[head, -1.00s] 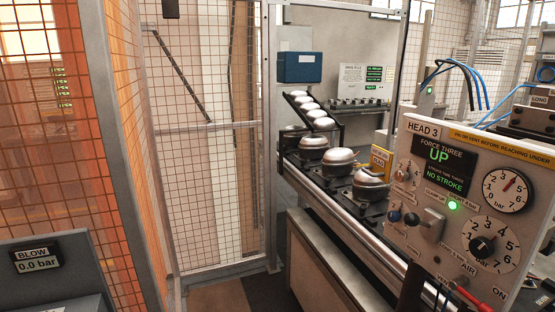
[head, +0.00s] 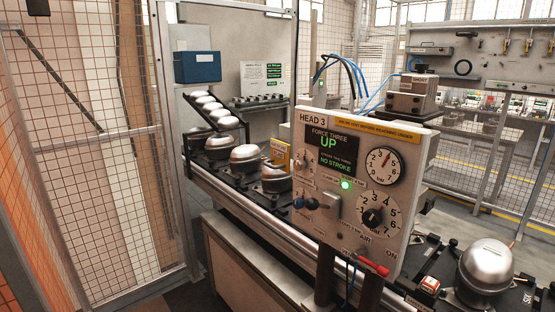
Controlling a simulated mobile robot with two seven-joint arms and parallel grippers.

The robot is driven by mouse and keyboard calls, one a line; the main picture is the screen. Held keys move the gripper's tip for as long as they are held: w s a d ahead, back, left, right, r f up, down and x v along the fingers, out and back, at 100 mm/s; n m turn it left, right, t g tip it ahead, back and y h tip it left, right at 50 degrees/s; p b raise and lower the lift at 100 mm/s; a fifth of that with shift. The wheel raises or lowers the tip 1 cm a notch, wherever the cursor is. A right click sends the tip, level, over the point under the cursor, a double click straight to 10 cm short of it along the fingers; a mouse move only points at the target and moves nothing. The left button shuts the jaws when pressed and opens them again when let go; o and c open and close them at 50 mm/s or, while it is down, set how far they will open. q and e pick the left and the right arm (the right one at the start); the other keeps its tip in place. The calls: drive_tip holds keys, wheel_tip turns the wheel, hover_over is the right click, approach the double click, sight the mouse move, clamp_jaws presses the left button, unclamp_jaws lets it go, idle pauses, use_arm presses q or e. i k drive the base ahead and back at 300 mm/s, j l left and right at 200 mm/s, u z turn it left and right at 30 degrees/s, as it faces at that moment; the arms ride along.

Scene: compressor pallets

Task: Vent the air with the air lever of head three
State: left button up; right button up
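The head 3 panel (head: 350,215) stands upright in the centre of the head view. Its display (head: 333,150) reads "FORCE THREE UP" and "NO STROKE". A green lamp (head: 346,185) is lit. A red-handled lever (head: 372,267) sits at the panel's lower edge, just below the words "AIR" and "ON". The pressure gauge (head: 382,166) has a red needle pointing up and slightly right. Below it is a dial with a black knob (head: 372,217). Neither of my grippers is in view.
Silver compressor domes (head: 245,159) stand on a conveyor (head: 235,200) behind and left of the panel. Another dome (head: 485,266) stands at the lower right. A mesh fence (head: 95,160) closes off the left. A yellow strip warns to vent before reaching under.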

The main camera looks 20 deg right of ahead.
sight(371, 264)
drive_tip(key=z, duration=1.35)
